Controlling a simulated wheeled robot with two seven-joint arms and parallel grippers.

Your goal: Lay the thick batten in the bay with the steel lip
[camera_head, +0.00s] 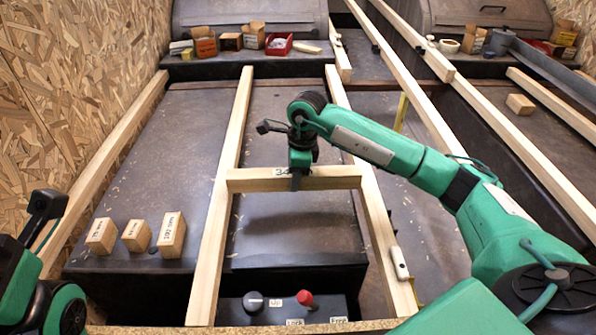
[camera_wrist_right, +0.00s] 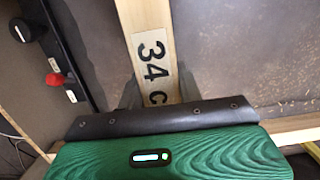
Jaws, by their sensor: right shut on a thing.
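A pale wooden batten (camera_head: 250,184) with a "34" label lies crosswise between two long rails, the left rail (camera_head: 228,170) and the right rail (camera_head: 375,215). My right gripper (camera_head: 298,177) is above it, pointing down and shut on it near its middle. I cannot make out a steel lip for certain.
Labelled wooden blocks (camera_head: 137,236) stand on the dark panel at left. A control box with a black knob (camera_head: 253,301) and red knob (camera_head: 305,298) is at the front. More long rails run at right.

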